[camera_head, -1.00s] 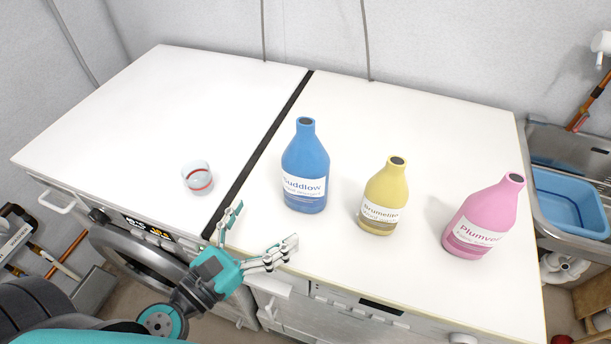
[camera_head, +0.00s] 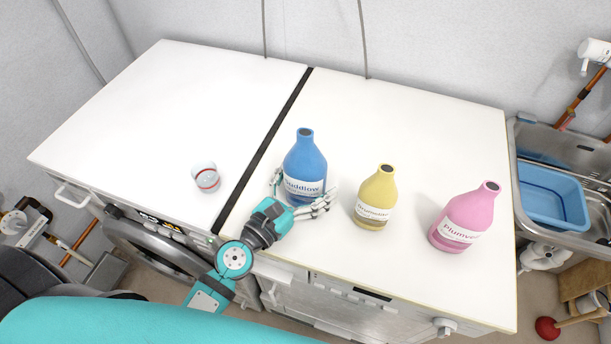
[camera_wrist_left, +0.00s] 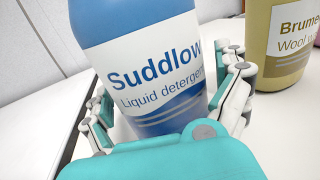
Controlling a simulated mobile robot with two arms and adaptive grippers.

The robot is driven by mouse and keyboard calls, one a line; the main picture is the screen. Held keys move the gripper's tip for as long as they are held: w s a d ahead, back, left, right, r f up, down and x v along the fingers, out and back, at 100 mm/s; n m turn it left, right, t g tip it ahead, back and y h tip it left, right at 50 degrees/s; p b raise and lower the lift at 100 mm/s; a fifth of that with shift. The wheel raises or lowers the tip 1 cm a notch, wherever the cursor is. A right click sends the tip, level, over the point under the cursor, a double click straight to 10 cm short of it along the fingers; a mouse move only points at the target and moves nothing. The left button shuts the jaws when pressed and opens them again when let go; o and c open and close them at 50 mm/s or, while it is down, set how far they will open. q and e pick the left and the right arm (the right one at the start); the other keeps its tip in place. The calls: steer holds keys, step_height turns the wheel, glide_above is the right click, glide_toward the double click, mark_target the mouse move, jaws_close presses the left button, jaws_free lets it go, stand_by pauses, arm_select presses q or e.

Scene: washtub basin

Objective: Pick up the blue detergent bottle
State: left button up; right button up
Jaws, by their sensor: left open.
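The blue detergent bottle (camera_head: 305,160) stands upright on the white top, near its front edge and right of the dark gap. Its label reads "Suddlow" in the left wrist view (camera_wrist_left: 150,70). My left gripper (camera_head: 302,196) is at the bottle's lower part, with one finger on each side of it. In the left wrist view the open fingers (camera_wrist_left: 165,112) straddle the bottle's lower body; whether they touch it I cannot tell. My right gripper is not in view.
A yellow bottle (camera_head: 376,195) stands close to the right of the left gripper's fingers. A pink bottle (camera_head: 465,218) stands farther right. A small clear cup with a red band (camera_head: 206,177) is on the left. The rear of the top is clear.

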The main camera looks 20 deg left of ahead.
mark_target(305, 173)
arm_select(q)
steer(key=c, duration=1.5)
steer(key=shift+r, duration=0.1)
steer(key=shift+c, duration=0.5)
steer(key=shift+r, duration=0.1)
steer(key=shift+r+p, duration=1.25)
steer(key=shift+r, duration=0.35)
steer(key=shift+s+r, duration=0.15)
steer(key=s+d+b, duration=0.2)
steer(key=s+d, duration=0.1)
steer(key=s, duration=0.4)
steer(key=s+d+r+b, duration=0.1)
steer(key=s+d+b, duration=0.2)
steer(key=s, duration=0.4)
steer(key=shift+s+r, duration=0.2)
steer(key=shift+s, duration=0.1)
